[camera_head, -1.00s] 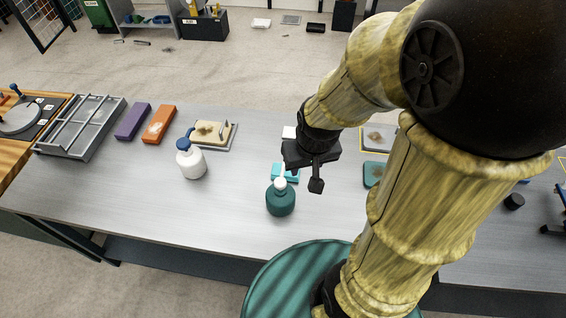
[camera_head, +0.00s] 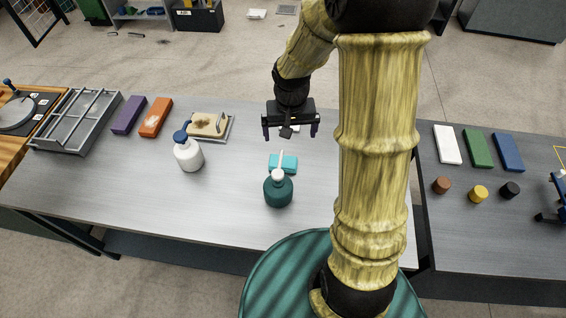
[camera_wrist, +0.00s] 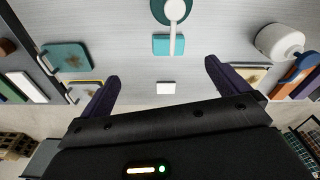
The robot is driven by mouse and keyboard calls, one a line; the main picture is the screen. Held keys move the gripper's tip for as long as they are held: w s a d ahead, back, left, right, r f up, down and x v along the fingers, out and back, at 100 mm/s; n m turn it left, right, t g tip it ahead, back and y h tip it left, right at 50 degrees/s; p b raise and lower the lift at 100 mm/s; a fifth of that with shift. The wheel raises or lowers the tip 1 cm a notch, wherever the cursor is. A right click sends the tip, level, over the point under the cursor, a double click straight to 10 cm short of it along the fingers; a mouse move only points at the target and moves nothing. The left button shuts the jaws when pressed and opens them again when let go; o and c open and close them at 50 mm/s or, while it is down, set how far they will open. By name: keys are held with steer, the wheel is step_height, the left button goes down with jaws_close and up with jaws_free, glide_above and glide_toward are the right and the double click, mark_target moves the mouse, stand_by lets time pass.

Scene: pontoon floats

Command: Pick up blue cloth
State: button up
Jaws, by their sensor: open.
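The blue cloth (camera_head: 290,161) is a flat light-blue rectangle on the grey table, just behind the dark green pump bottle (camera_head: 278,190). The bottle's white nozzle overlaps part of it in the head view. In the wrist view the cloth (camera_wrist: 160,45) lies at the upper middle, with the nozzle crossing it. My gripper (camera_head: 290,134) is open and empty above the table, on the far side of the cloth. Its spread fingers also show in the wrist view (camera_wrist: 162,76), with the cloth beyond them.
A white pump bottle (camera_head: 190,155) stands to the left. Behind it lies a tray with a tan block (camera_head: 207,124). Orange (camera_head: 156,117) and purple (camera_head: 129,115) bars lie further left. A small white block (camera_wrist: 166,88) is near my gripper. The table's front middle is clear.

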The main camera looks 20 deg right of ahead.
steer(key=w+d+f+m+g, duration=0.1)
steer(key=w+f+m, duration=0.1)
steer(key=w+f, duration=0.4)
steer(key=w, duration=0.2)
steer(key=shift+w+f+m, duration=0.3)
steer(key=shift+w+f, duration=0.1)
steer(key=p, duration=0.5)
glide_above(284, 158)
step_height(284, 158, down, 12)
steer(key=shift+s+f, duration=0.1)
step_height(284, 158, down, 3)
steer(key=shift+r+p, duration=0.1)
steer(key=shift+p, duration=1.1)
steer(key=shift+f+p, duration=0.3)
steer(key=shift+f, duration=0.9)
